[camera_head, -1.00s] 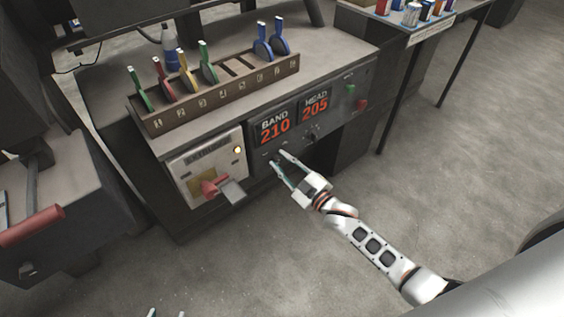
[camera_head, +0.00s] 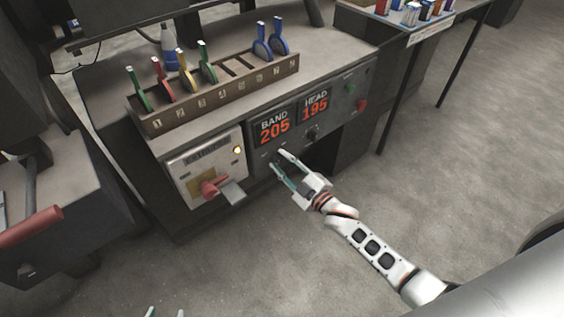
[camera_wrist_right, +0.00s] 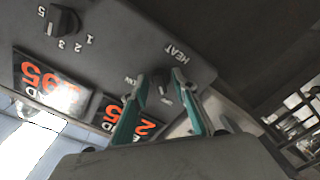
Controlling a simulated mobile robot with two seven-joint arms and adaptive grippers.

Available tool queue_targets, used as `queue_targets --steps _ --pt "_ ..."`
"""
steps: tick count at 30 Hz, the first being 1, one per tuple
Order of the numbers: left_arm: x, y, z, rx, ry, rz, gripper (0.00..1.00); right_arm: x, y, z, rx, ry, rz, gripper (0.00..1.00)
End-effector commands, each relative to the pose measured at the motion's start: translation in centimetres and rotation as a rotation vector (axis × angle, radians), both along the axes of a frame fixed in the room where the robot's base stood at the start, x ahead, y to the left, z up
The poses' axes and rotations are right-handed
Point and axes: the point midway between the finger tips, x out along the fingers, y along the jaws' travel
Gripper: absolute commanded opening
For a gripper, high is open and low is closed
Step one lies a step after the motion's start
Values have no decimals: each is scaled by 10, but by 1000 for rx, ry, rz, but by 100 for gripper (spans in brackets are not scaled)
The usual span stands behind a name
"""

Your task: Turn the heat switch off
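Contact with the knob is not clear. In the head view the fingers mostly hide the switch. My left gripper (camera_head: 165,313) shows only its fingertips at the bottom edge, apart and empty.
The displays read BAND 205 (camera_head: 275,133) and HEAD 195 (camera_head: 315,108). A numbered dial (camera_wrist_right: 64,20) sits near them. Left is an extruder panel (camera_head: 207,165) with a red handle (camera_head: 213,187). A rack (camera_head: 215,95) of coloured tools stands on top.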

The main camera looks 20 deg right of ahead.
Motion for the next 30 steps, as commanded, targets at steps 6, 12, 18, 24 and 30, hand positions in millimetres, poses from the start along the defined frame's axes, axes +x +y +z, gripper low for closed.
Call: queue_targets --steps 6,12,18,24,30 --pt "-2 0 -2 0 7 4 40 0 0 0 1 0 0 28" --pt "-1 0 -1 -1 3 3 40 -16 -6 -1 0 2 0 28" --pt "0 0 0 -2 1 3 40 -54 -20 -1 0 2 0 28" --pt "0 0 0 -1 0 3 40 -89 -33 -1 0 2 -1 28" --pt "1 0 0 -1 -1 3 40 -109 -40 0 1 0 0 28"
